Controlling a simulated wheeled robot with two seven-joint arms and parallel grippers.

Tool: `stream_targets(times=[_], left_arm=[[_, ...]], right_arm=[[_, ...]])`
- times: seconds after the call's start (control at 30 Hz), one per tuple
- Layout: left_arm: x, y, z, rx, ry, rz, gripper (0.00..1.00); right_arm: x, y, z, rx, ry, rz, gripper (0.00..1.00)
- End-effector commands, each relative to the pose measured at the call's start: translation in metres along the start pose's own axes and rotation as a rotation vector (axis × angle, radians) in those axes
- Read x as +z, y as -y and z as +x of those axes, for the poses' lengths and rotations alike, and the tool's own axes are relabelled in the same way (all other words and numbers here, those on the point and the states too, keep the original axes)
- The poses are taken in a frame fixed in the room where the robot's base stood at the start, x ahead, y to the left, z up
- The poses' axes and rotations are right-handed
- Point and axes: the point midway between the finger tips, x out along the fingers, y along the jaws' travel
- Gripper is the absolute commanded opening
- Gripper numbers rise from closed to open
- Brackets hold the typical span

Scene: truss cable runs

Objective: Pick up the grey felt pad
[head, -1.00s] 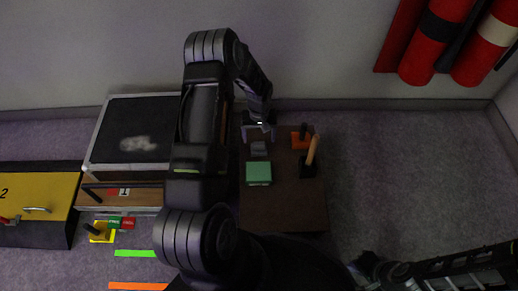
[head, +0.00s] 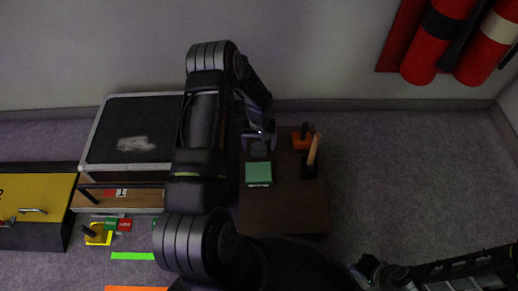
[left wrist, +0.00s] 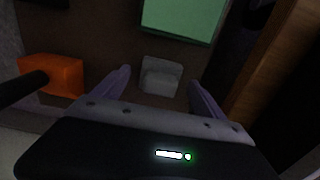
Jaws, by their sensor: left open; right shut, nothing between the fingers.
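The grey felt pad (head: 259,152) is a small grey block on the brown table, just behind the green block. It also shows in the left wrist view (left wrist: 161,76), between the fingertips. My left gripper (head: 259,138) is open over the pad, one finger on each side with gaps visible in the left wrist view. The pad is partly hidden by the gripper in the head view. My right gripper (head: 368,269) is low at the right, away from the table, dark and hard to make out; it is shut and empty.
The green block (head: 258,173) stands close in front of the pad. An orange block with a black peg (head: 301,141) and a black holder with a wooden handle (head: 309,168) are to its right. A large black-topped case (head: 130,135) stands left. The table front (head: 280,208) is clear.

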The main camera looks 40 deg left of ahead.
Motion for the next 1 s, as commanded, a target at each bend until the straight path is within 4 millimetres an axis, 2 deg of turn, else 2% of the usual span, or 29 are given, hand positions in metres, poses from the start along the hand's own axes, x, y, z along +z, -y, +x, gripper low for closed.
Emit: stream_targets(times=[0.23,1.0], left_arm=[[0.0,0.0001,-0.0001,0.0,0.0,0.0,0.81],[0.0,0.0,-0.0001,0.0,0.0,0.0,0.18]], right_arm=[[0.0,-0.0001,-0.0001,0.0,0.0,0.0,0.0],[0.0001,-0.0001,-0.0001,0.0,0.0,0.0,0.0]])
